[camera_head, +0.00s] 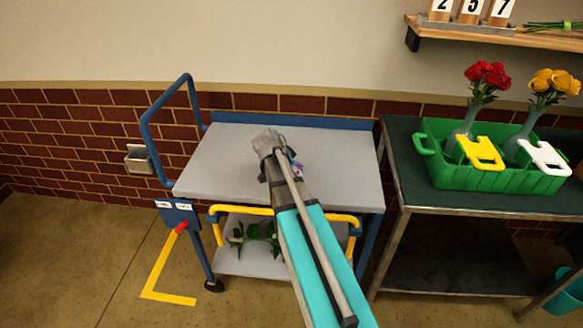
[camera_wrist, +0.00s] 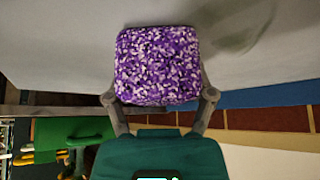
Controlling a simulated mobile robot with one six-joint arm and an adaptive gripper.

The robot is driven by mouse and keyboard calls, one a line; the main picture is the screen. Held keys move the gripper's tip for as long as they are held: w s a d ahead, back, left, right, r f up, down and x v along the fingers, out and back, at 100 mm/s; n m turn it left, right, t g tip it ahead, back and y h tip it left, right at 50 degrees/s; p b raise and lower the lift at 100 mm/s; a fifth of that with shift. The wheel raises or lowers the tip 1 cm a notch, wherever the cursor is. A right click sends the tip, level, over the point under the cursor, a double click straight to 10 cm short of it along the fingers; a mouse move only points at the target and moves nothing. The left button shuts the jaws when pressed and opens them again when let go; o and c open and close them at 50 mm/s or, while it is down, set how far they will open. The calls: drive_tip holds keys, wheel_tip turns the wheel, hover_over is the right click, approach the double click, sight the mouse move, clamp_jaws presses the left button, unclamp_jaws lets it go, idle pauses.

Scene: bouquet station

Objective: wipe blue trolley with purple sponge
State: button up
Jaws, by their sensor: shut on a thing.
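The purple sponge (camera_wrist: 157,65), speckled with white, is between the two fingers of my gripper (camera_wrist: 160,90) in the wrist view. My gripper is shut on it. In the head view only a small purple bit of the sponge (camera_head: 298,167) shows beside my gripper (camera_head: 285,172), which is over the middle of the trolley top. The blue trolley (camera_head: 230,160) has a grey top, a blue handle at the left and a lower shelf. I cannot tell whether the sponge touches the top. A darker patch (camera_wrist: 245,32) shows on the grey surface in the wrist view; it may be a shadow.
Yellow rails (camera_head: 240,210) and green leaves (camera_head: 248,238) are below the trolley top. A dark green table (camera_head: 415,175) stands close at the right with a green crate (camera_head: 480,178) holding roses in vases. A brick wall (camera_head: 60,140) is behind. Floor is free at the left.

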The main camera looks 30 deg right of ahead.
drive_tip(key=shift+s+a+f, duration=0.1)
drive_tip(key=shift+s+a, duration=0.15)
drive_tip(key=shift+s, duration=0.1)
drive_tip(key=shift+s+a, duration=0.5)
drive_tip(key=shift+s, duration=0.25)
drive_tip(key=shift+s+a, duration=0.5)
drive_tip(key=shift+s, duration=0.2)
drive_tip(key=shift+r, duration=0.25)
wheel_tip(320, 180, up, 6)
drive_tip(key=p, duration=0.6)
drive_tip(key=shift+f, duration=0.1)
wheel_tip(320, 180, up, 3)
drive_tip(key=p, duration=0.3)
idle(0.7)
